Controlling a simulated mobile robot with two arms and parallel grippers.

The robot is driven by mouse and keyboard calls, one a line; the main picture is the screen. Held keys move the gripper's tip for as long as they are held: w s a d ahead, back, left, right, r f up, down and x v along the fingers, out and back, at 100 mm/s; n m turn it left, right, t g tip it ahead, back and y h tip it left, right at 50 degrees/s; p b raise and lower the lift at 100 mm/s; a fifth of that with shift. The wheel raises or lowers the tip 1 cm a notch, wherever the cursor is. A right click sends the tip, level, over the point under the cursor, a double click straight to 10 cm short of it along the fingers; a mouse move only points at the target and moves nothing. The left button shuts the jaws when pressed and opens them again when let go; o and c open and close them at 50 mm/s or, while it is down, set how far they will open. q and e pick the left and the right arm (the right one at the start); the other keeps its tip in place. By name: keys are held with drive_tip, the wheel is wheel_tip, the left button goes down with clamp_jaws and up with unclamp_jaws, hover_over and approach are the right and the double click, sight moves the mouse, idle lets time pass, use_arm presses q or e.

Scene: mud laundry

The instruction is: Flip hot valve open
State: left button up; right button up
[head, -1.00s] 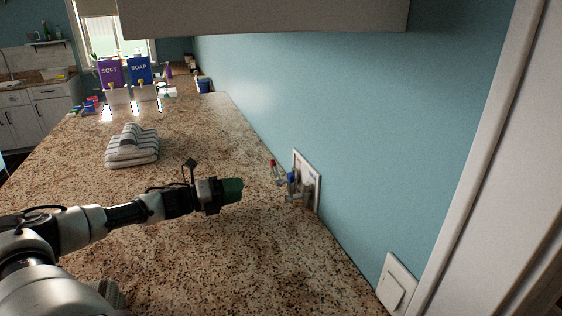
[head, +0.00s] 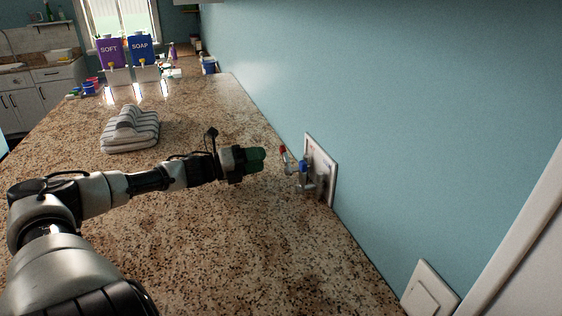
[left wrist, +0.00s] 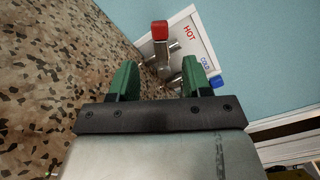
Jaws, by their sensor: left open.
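The hot valve has a red-capped handle (head: 283,152) and sits on a white wall plate (head: 322,170) low on the blue wall. A blue-capped cold valve (head: 303,165) is beside it. In the left wrist view the red cap (left wrist: 159,30) is ahead of the fingers, by the HOT label, and the blue cap (left wrist: 216,82) is close by the right finger. My left gripper (head: 264,159) has green fingers and is open and empty. It points at the valves with a small gap to the red handle. In the left wrist view its fingers (left wrist: 160,82) are spread apart. My right gripper is not visible.
A granite countertop (head: 215,250) runs along the wall. Folded striped towels (head: 130,132) lie left of my arm. SOFT (head: 112,52) and SOAP (head: 139,50) boxes stand at the back. A light switch (head: 430,288) is at lower right. Counter around the gripper is clear.

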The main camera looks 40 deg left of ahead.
sight(282, 155)
use_arm(q)
drive_tip(key=shift+w+d+b, duration=0.15)
drive_tip(key=shift+w+b, duration=0.3)
drive_tip(key=shift+w, duration=0.15)
drive_tip(key=shift+w+d+r, duration=0.2)
drive_tip(key=shift+w+d, duration=0.1)
drive_tip(key=shift+w, duration=0.05)
drive_tip(key=shift+x, duration=0.95)
drive_tip(key=shift+w+d+p, duration=0.25)
drive_tip(key=shift+w+p, duration=0.35)
drive_tip(key=shift+w, duration=0.05)
drive_tip(key=shift+w+d+f, duration=0.1)
drive_tip(key=shift+w+d, duration=0.25)
drive_tip(key=shift+w, duration=0.2)
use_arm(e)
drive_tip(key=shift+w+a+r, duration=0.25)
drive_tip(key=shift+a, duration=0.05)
use_arm(q)
drive_tip(key=shift+c, duration=0.2)
clamp_jaws()
